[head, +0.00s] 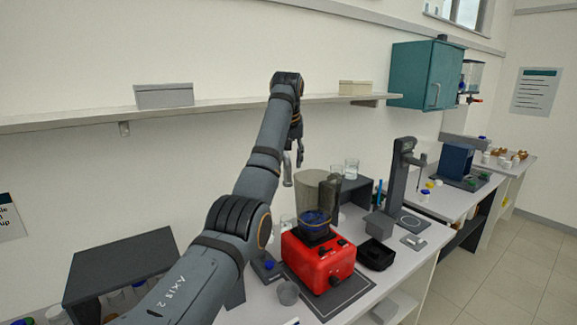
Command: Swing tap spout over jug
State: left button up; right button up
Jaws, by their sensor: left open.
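My left gripper (293,168) hangs downward in the middle of the view, below the wall shelf, with its fingers apart and nothing visible between them. A red unit (318,262) with dark knobs stands on the bench below it, with a dark blue round part on top. I cannot pick out a tap spout for certain. My right gripper is not in view.
A dark stand (398,178) with a short arm rises right of the red unit. A black tray (376,254) and a small grey cup (288,293) flank that unit. Glass beakers (351,168) sit on a dark box. The wall shelf (225,101) runs behind my arm.

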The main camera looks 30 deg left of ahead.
pick_arm(q)
jog(key=p+x, duration=0.1)
jog(key=x, duration=0.3)
jog(key=shift+a, duration=0.2)
jog(key=shift+f, duration=0.3)
grip_shut()
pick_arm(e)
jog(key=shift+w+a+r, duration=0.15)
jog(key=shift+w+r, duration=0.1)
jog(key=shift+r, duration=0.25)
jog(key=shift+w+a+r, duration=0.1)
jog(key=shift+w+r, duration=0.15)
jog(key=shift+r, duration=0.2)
